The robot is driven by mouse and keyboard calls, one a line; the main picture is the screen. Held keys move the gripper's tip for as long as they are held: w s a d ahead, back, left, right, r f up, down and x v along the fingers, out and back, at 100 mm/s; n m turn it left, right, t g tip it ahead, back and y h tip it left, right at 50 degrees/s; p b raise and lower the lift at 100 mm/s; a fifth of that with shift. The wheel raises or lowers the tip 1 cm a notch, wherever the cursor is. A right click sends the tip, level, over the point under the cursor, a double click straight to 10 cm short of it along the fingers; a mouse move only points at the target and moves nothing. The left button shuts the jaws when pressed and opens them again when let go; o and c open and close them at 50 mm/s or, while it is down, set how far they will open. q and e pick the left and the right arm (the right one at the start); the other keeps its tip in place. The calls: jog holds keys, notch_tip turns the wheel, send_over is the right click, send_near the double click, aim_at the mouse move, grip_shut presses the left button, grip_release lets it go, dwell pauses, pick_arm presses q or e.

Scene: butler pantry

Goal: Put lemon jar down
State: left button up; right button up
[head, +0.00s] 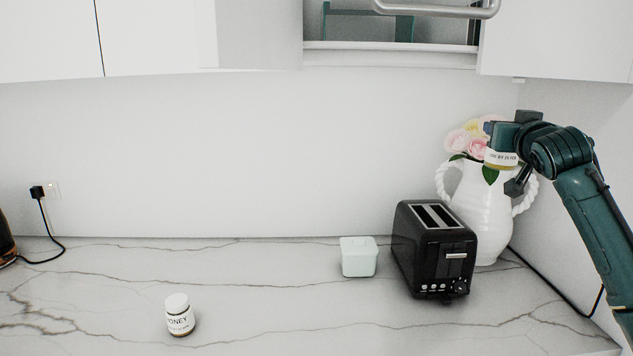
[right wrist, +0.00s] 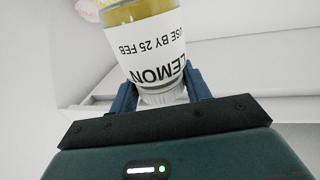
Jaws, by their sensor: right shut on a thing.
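The lemon jar (right wrist: 150,45) has a white label reading LEMON and USE BY 25 FEB, with yellow contents. It is upside down in the right wrist view, its whitish lid end between the fingers of my right gripper (right wrist: 160,97). In the head view, my right gripper (head: 514,158) is shut on the jar (head: 501,160), high above the counter and in front of the flowers and vase. My left gripper is not in view.
A honey jar (head: 180,317) stands on the marble counter (head: 270,290) at front left. A pale green lidded box (head: 358,258) and black toaster (head: 433,250) stand right of centre. A white vase (head: 480,215) stands behind the toaster. The counter between honey jar and box is clear.

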jog(key=s+a+f+n+y, duration=0.1)
jog(key=s+a+f, duration=0.15)
jog(key=f, duration=0.55)
jog(key=s+a+f+y, duration=0.15)
jog(key=s+f, duration=0.25)
jog(key=f, duration=0.4)
jog(key=s+a+f+n, duration=0.1)
jog(key=s+a+f, duration=0.2)
jog(key=f, duration=0.5)
jog(key=s+a+f, duration=0.5)
jog(key=s, duration=0.5)
jog(key=s+a+f, duration=0.5)
jog(key=s, duration=0.5)
jog(key=shift+s+a+y, duration=0.2)
jog(key=shift+s+y, duration=0.1)
jog(key=shift+y, duration=0.05)
